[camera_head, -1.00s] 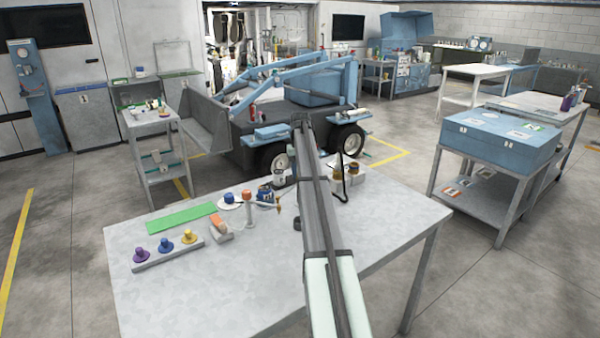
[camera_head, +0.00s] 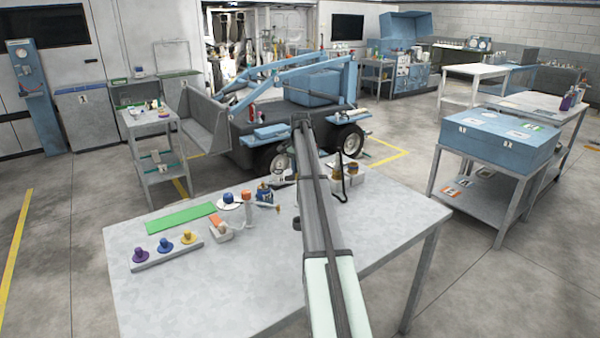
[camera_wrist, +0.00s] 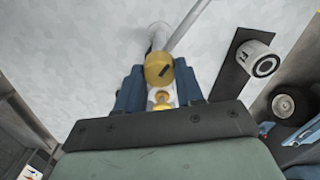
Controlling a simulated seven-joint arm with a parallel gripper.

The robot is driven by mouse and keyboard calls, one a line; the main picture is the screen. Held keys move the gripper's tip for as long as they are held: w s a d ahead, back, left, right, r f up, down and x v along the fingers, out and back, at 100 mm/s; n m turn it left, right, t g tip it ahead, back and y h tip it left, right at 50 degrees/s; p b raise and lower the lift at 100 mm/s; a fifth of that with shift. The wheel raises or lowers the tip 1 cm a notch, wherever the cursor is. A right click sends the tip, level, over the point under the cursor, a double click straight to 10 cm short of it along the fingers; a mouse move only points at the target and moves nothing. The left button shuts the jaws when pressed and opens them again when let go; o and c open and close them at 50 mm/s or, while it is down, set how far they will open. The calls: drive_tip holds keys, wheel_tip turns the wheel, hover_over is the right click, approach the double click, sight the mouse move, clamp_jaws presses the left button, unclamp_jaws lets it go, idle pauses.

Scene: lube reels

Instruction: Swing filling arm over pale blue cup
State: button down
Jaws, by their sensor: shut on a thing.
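In the wrist view my gripper (camera_wrist: 159,80) is shut, its blue fingers on either side of a yellow-capped piece (camera_wrist: 158,67). A white cylinder stands behind that piece and a thin rod runs to the upper right. In the head view my own arm hides the gripper. The filling arm looks to be the white post with an orange top (camera_head: 247,198), with a thin rod reaching right to a small orange tip. A blue piece on a white disc (camera_head: 228,206) stands left of the post. I cannot tell which thing is the pale blue cup.
A rack strip (camera_head: 168,255) with purple, blue and yellow pieces lies at the table's left. A green mat (camera_head: 181,218) lies behind it. An orange-topped block (camera_head: 220,230) stands near the post. A white round-faced part (camera_wrist: 262,65) lies right of my gripper. The front left tabletop is clear.

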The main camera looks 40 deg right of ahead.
drive_tip(key=shift+m, duration=0.6)
drive_tip(key=c, duration=0.7)
unclamp_jaws()
wheel_tip(320, 180, up, 14)
drive_tip(key=shift+f, duration=0.1)
idle(0.6)
